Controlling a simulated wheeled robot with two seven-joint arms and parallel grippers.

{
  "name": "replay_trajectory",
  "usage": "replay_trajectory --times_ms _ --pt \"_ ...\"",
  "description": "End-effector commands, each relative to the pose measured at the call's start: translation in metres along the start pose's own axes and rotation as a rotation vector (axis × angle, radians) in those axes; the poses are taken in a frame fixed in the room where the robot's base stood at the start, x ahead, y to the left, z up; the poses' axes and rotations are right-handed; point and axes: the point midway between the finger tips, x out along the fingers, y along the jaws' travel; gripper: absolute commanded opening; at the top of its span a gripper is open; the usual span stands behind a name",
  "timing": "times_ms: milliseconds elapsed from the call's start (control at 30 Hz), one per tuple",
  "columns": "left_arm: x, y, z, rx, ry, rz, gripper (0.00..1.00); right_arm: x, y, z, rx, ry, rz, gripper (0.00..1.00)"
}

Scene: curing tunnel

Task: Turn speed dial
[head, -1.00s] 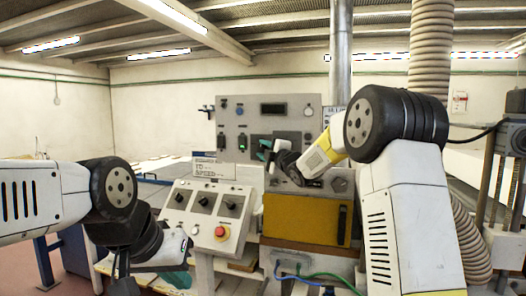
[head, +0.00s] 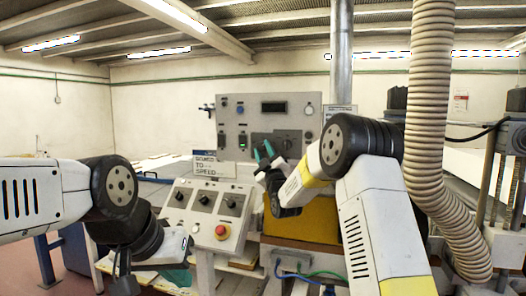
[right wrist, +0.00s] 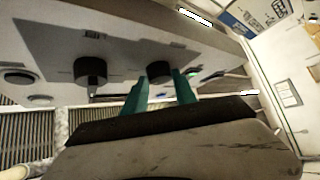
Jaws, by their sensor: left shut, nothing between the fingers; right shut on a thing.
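A grey upright panel (head: 230,112) stands at the back with a screen, buttons and dark knobs. My right gripper (head: 263,153) is in front of its dark lower plate, its teal fingers pointing up at the panel. In the right wrist view the fingers (right wrist: 160,92) lie on either side of a dark round dial (right wrist: 159,70), and the gripper is shut on it. Another dark knob (right wrist: 90,70) sits to the left, clear of the fingers. My left gripper (head: 174,277) is low at the left, shut and empty, partly hidden by its own wrist.
A sloped control box (head: 205,209) with several black knobs and a red stop button (head: 221,231) stands in front, left of centre. A sign (head: 205,165) ending in "TO SPEED" is behind it. A yellow-fronted box (head: 320,222) is below my right arm. A ribbed hose (head: 432,130) hangs at right.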

Motion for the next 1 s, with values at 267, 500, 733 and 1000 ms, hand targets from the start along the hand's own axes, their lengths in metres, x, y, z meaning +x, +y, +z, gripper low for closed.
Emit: replay_trajectory --times_ms 267,500,733,1000 --pt "0.0 0.0 0.0 0.0 0.0 0.0 0.0 -0.0006 -0.0075 0.0016 0.181 0.011 0.174 0.0" --pt "0.0 0.0 0.0 0.0 0.0 0.0 0.0 -0.0001 -0.0096 0.0014 0.303 0.02 0.297 0.0" --pt "0.0 0.0 0.0 0.0 0.0 0.0 0.0 0.0005 -0.0102 0.0006 0.376 0.027 0.372 0.0" --pt "0.0 0.0 0.0 0.0 0.0 0.0 0.0 0.0007 -0.0109 0.0005 0.41 0.029 0.405 0.0"
